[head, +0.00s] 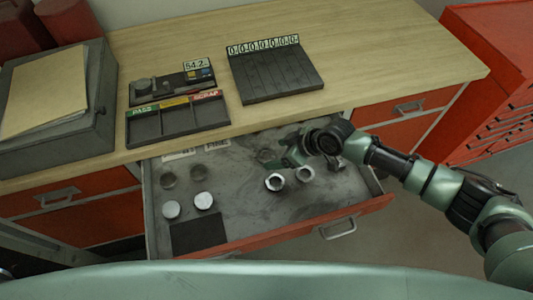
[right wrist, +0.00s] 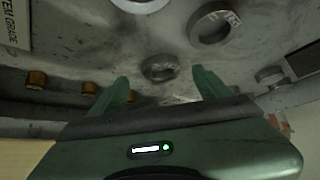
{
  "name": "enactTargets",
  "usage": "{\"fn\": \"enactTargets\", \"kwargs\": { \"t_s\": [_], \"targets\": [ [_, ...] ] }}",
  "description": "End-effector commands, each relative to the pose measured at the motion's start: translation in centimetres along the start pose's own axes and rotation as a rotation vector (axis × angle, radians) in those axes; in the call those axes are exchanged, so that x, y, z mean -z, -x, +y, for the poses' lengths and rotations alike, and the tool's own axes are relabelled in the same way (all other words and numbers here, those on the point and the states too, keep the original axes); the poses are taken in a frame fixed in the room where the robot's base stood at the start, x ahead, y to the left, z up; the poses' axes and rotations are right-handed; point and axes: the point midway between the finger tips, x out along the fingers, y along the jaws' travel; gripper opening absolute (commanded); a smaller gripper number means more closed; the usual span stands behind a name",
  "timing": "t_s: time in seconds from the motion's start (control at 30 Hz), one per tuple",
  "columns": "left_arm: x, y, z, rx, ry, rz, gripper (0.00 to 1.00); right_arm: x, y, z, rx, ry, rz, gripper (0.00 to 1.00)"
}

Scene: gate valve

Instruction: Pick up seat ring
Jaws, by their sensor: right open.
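The drawer holds several ring-like parts; I cannot tell for sure which is the seat ring. My right gripper is open over the drawer. In the right wrist view its two green fingers (right wrist: 161,80) are apart, with a small grey ring (right wrist: 160,67) just beyond and between their tips. A larger ring (right wrist: 212,22) lies farther off. My left gripper is not visible.
Brass pieces (right wrist: 37,79) show in the right wrist view. On the bench stand a sorting tray (head: 185,121) and a slotted dark board (head: 275,75).

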Motion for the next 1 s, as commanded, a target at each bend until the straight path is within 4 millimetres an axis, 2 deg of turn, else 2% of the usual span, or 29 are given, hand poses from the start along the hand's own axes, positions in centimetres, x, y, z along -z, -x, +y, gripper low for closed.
{"fn": "enactTargets", "kwargs": {
  "t_s": [0.07, 0.2, 0.33, 0.5, 0.77, 0.8, 1.0],
  "targets": [
    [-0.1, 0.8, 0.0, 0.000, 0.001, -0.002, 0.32, 0.1, -1.0, -0.2, 0.001, 0.000, -0.001, 0.77],
    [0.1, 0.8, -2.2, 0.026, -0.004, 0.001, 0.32, 0.0, -2.7, -0.1, 0.000, 0.000, 0.001, 0.77],
    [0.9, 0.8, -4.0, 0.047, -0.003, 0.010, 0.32, 0.0, -3.1, -0.1, -0.001, 0.000, 0.002, 0.77],
    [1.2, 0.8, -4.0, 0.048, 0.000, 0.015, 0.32, -0.1, -3.1, 0.0, -0.001, 0.000, 0.002, 0.77],
    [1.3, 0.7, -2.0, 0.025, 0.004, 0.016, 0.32, 0.0, -3.1, 0.0, -0.001, 0.000, 0.002, 0.05],
    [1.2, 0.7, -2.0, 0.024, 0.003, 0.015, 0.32, 0.1, -3.0, 0.0, -0.002, 0.000, 0.004, 0.02],
    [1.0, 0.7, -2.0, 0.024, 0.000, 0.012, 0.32, 0.1, -3.0, 0.0, -0.002, 0.000, 0.004, 0.02]
  ]
}}
